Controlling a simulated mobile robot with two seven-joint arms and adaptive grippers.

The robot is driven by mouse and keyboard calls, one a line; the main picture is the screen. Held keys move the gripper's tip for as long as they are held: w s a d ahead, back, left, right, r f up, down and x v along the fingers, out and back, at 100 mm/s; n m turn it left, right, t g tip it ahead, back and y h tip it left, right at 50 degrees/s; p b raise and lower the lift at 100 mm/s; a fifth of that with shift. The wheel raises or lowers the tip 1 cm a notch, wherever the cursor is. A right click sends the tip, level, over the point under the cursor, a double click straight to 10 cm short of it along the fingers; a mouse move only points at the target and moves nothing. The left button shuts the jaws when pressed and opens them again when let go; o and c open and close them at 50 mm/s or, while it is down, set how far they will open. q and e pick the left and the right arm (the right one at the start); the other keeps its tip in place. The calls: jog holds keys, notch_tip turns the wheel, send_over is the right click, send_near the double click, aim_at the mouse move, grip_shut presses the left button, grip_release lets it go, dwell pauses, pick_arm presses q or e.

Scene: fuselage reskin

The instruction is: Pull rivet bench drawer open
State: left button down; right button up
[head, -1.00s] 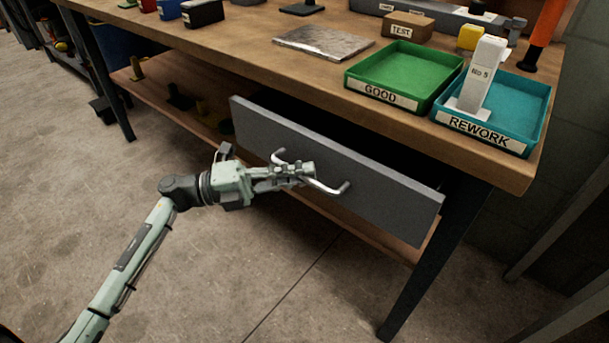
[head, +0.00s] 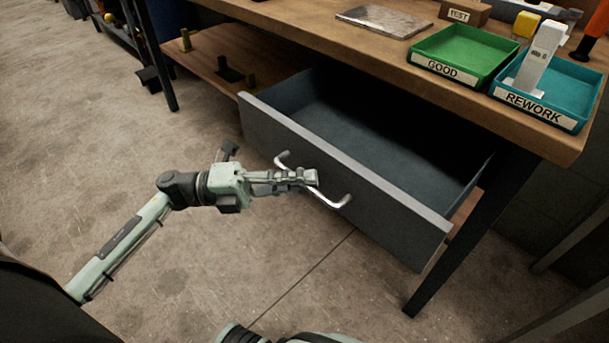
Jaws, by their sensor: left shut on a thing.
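The rivet bench drawer (head: 395,207) is grey and stands well out from under the wooden bench top. Its inside shows dark and looks empty. A silver bar handle (head: 333,200) is fixed across its front. My left gripper (head: 308,178) is shut on the middle of the handle, with the arm reaching in from the left. The fingers cover part of the bar. My right gripper is not in view; only a small pale green part of my body shows at the bottom edge.
The bench top (head: 420,80) carries a green GOOD tray (head: 450,72), a teal REWORK tray (head: 535,112) and a metal plate (head: 384,21). A dark bench leg (head: 455,240) stands right of the drawer. A lower shelf (head: 215,62) lies behind. The floor in front is clear.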

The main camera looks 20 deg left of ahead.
pick_arm(q)
jog(key=c, duration=1.9)
grip_release()
jog(key=v, duration=1.2)
